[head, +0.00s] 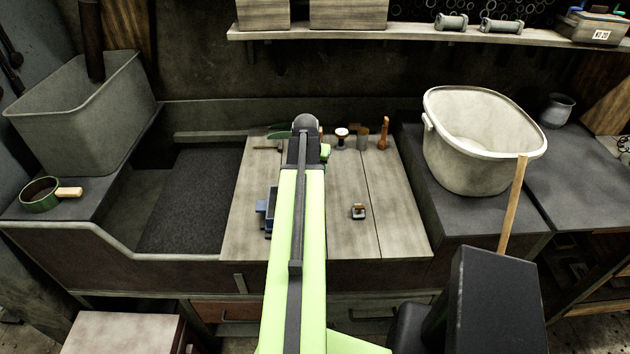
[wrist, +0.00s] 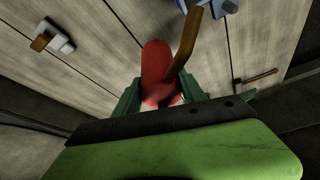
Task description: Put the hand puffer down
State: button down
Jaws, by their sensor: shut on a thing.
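The hand puffer (wrist: 155,62) appears in the wrist view as a red rounded body. A brown curved piece (wrist: 184,62) crosses it; I cannot tell if this belongs to it. My gripper (wrist: 157,90) has its two dark green fingers on either side of the red body and is shut on it. The wooden board (head: 400,215) lies below, and its planks fill much of the wrist view. I cannot tell the gap between puffer and board. In the head view my own arm hides the gripper and puffer.
A small block with a brown handle (head: 358,211), a blue thing (head: 268,212) and a small hammer (head: 267,148) lie on the board. Several small tools, including an orange-brown one (head: 383,134), stand along its back. The board's right front is clear. A pale tub (head: 470,160) stands right.

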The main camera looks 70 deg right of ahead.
notch_tip(320, 180, down, 4)
jog(key=b, duration=0.4)
jog(key=shift+f, duration=0.2)
jog(key=shift+r, duration=0.25)
jog(key=c, duration=1.1)
grip_release()
jog(key=shift+f, duration=0.2)
jog(key=o, duration=0.4)
jog(key=shift+o, duration=0.2)
jog(key=shift+r, duration=0.15)
jog(key=p+v, duration=1.1)
jog(key=v, duration=0.1)
jog(key=shift+r, duration=0.1)
